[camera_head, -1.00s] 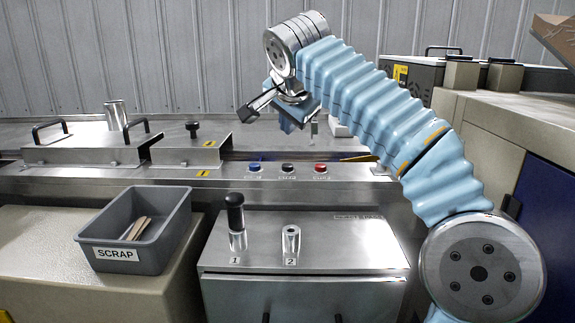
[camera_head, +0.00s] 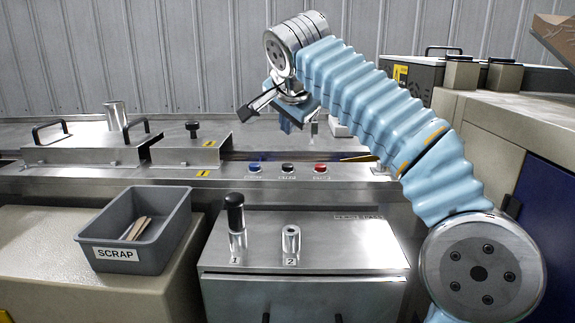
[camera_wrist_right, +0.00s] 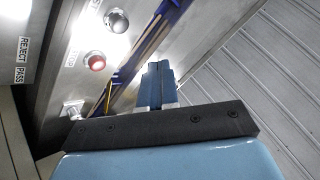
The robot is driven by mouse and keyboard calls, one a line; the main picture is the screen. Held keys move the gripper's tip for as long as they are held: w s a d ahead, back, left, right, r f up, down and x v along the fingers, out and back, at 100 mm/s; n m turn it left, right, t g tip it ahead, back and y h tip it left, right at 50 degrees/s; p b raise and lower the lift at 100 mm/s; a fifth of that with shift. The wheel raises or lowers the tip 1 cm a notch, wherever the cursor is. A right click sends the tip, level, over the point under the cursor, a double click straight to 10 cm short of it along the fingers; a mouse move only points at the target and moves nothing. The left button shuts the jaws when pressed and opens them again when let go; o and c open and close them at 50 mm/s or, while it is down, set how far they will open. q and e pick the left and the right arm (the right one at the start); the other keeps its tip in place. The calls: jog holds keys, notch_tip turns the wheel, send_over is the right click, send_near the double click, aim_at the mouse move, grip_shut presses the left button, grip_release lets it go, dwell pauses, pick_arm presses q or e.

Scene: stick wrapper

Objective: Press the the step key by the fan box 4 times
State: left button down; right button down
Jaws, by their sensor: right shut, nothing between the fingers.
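My right gripper (camera_head: 287,124) hangs over the steel machine deck, partly hidden behind its own wrist. In the right wrist view its blue fingers (camera_wrist_right: 157,84) are together, with nothing between them. The front rail carries a blue button (camera_head: 254,168), a black button (camera_head: 288,168) and a red button (camera_head: 320,169). A small metal fitting (camera_wrist_right: 72,109) sits beyond the red one. I cannot tell which is the step key, and no fan box is clearly identifiable. My left gripper is out of view.
A grey scrap bin (camera_head: 170,232) with sticks stands at the left. A black-topped post (camera_head: 236,222) and a bare metal post (camera_head: 291,242) rise from the front steel box (camera_head: 345,245). A handled guard (camera_head: 85,150) is on the deck. A beige cabinet (camera_head: 490,115) bounds the right.

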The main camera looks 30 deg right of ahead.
notch_tip(320, 180, up, 4)
jog(key=shift+f, duration=0.1)
dwell(0.4)
jog(key=shift+f, duration=0.1)
send_over(289, 167)
notch_tip(289, 167, down, 6)
jog(key=shift+r, duration=0.1)
jog(key=shift+f+b, duration=0.75)
jog(key=shift+f, duration=0.1)
jog(key=shift+f+b, duration=0.55)
jog(key=shift+f, duration=0.05)
jog(key=shift+f, duration=0.1)
dwell(1.0)
